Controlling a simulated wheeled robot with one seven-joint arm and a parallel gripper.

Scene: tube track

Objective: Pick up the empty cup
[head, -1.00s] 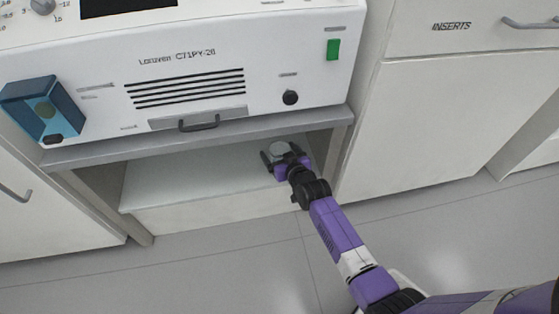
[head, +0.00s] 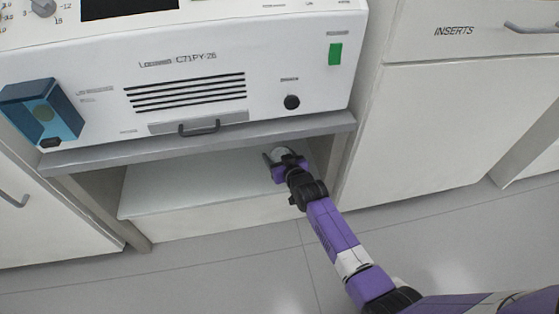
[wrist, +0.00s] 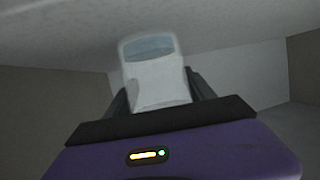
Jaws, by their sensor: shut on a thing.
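The cup (wrist: 155,82) is a pale, whitish cup with a bluish opening, seen in the wrist view between the dark fingers of my gripper (wrist: 157,95). The gripper is shut on it. In the head view my gripper (head: 283,158) reaches into the open bay under the machine, at its right end, and the pale cup (head: 280,152) shows only in part between the fingers. The cup's lower part is hidden by the gripper. I cannot tell from these views whether the cup touches the shelf.
A white shelf (head: 190,183) spans the bay and is bare to the left of my gripper. The grey counter edge (head: 110,152) lies close above. The bay's right side wall (head: 330,160) is near my arm. The machine (head: 230,60) stands on the counter.

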